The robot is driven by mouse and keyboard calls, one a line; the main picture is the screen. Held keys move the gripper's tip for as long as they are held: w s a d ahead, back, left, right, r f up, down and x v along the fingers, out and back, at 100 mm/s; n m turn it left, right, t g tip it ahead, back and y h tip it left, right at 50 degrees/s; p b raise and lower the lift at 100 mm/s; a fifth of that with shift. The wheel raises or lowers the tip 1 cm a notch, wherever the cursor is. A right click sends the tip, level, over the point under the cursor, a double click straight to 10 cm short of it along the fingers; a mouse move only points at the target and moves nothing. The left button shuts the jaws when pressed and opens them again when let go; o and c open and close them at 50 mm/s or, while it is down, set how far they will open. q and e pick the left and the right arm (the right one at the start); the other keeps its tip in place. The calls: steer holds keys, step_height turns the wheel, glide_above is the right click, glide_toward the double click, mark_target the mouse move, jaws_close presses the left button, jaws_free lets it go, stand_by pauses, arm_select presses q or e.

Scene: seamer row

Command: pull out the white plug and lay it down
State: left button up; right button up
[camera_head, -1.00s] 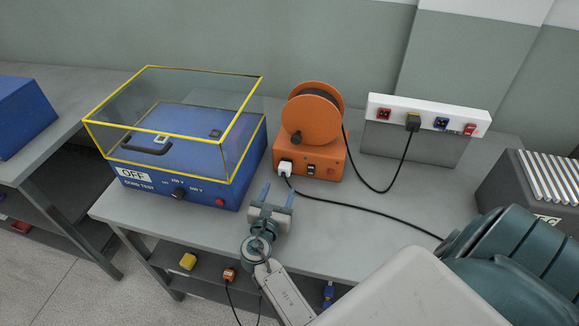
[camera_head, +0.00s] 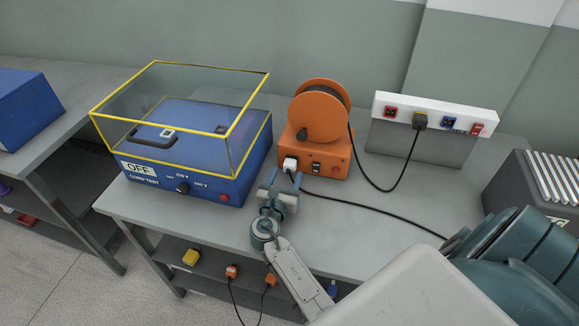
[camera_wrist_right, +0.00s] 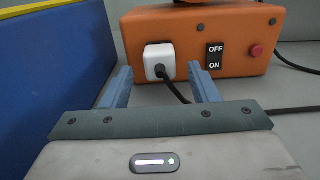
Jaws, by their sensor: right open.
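The white plug (camera_head: 290,163) sits in the front left of the orange reel box (camera_head: 325,163), with a black cord coming from its face. In the right wrist view the white plug (camera_wrist_right: 159,61) is upright in the orange box's front (camera_wrist_right: 228,35). My right gripper (camera_head: 284,180) is open just in front of the box. In the wrist view its two blue fingers (camera_wrist_right: 159,80) stand apart, with the plug beyond and between them, not gripped. My left gripper is not in view.
A blue tester (camera_head: 190,165) with a clear yellow-edged cover stands close on the left. A white socket strip (camera_head: 435,113) is behind right, with a black cord crossing the bench. Bare bench top (camera_head: 375,232) lies right of the gripper.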

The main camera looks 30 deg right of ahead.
mark_target(288, 170)
steer(key=shift+x, duration=1.2)
steer(key=shift+p+x, duration=0.3)
steer(key=shift+x, duration=0.6)
steer(key=shift+c, duration=0.4)
jaws_close()
steer(key=shift+a+p, duration=0.1)
steer(key=shift+p, duration=0.2)
steer(key=shift+s, duration=0.1)
